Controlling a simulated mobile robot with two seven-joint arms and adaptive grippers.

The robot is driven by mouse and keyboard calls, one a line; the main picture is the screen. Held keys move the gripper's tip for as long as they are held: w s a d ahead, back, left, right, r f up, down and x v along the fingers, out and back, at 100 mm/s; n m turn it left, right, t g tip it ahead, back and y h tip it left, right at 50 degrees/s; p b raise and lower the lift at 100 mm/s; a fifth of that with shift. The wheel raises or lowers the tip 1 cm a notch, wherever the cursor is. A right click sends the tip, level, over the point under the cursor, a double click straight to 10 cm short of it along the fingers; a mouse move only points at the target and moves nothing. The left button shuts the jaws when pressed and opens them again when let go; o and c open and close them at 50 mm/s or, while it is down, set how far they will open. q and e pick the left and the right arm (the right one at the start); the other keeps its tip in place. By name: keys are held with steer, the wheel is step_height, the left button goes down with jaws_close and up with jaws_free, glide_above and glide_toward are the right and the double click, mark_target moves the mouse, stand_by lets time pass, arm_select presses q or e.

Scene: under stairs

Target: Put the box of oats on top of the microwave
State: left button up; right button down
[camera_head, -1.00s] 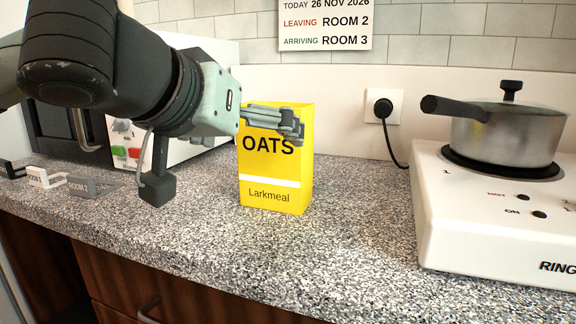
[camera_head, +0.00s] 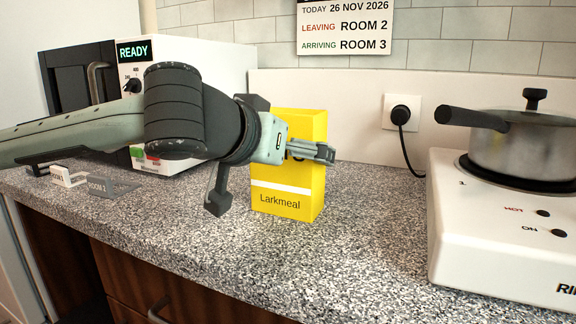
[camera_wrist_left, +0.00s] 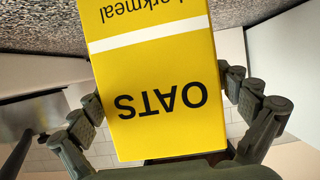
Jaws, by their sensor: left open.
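The yellow box of oats (camera_head: 287,203) stands upright on the speckled counter in the head view, with its upper front partly hidden by my left gripper (camera_head: 325,153). The left gripper is open at the box's upper half. In the left wrist view its fingers (camera_wrist_left: 163,92) lie either side of the box (camera_wrist_left: 150,65), whose lettering appears upside down. Whether either finger touches the box I cannot tell. The microwave (camera_head: 215,75) stands at the back left, white with a dark door and a READY display. My arm hides part of its front. My right gripper is not in view.
A white hot plate (camera_head: 480,235) with a lidded pot (camera_head: 520,150) stands at the right, the pot's handle pointing left. A black plug (camera_head: 400,115) and cable are on the wall behind. The counter's front middle is clear.

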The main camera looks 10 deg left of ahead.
arm_select(q)
steer(key=shift+r, duration=0.1)
steer(key=c, duration=1.3)
steer(key=shift+o, duration=0.2)
steer(key=shift+r, duration=0.1)
steer(key=s+a+r, duration=0.5)
steer(key=a+r, duration=0.5)
steer(key=shift+s+r, duration=0.2)
steer(key=shift+r, duration=0.15)
steer(key=shift+a, duration=0.1)
